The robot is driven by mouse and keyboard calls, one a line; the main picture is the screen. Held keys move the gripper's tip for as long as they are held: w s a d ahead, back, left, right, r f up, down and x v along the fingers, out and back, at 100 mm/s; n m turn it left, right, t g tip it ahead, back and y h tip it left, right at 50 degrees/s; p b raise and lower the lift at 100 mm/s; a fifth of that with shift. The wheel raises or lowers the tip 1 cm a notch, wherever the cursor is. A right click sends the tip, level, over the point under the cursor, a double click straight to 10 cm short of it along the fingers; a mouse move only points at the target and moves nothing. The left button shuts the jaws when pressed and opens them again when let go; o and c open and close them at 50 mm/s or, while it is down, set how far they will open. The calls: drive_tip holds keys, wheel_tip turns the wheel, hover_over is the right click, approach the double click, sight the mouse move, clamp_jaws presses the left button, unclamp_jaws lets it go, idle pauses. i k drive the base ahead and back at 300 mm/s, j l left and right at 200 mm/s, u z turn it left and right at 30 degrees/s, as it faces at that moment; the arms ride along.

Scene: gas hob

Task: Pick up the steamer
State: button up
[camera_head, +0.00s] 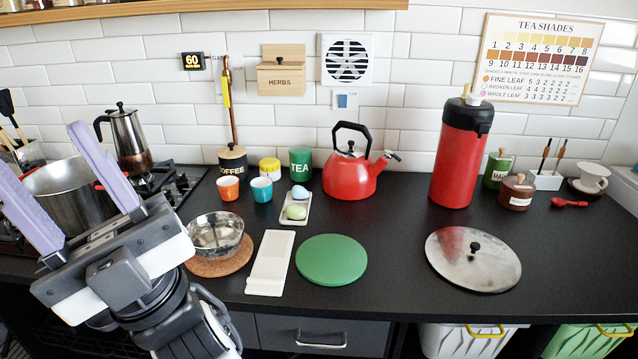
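A wide steel pot (68,193) stands at the far left by the hob and is probably the steamer. It has no lid on, and a small red part shows near its right rim. My gripper (42,148), with two lilac fingers, is open in front of it. In the picture the fingers lie to either side of the pot's middle and hide parts of it. I cannot tell whether they touch it. I see nothing held between the fingers.
A moka pot (126,142) stands on the hob (178,184) behind the steel pot. A steel bowl (217,236) on a cork mat (222,266) is right of my gripper. A steel lid (473,270) lies far right.

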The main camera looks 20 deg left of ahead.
sight(215, 233)
drive_tip(key=j+u, duration=0.3)
drive_tip(key=j, duration=0.65)
drive_tip(key=j+u, duration=0.25)
drive_tip(key=j, duration=0.75)
drive_tip(key=i+j, duration=0.15)
drive_tip(key=i, duration=0.3)
drive_tip(key=u, duration=0.05)
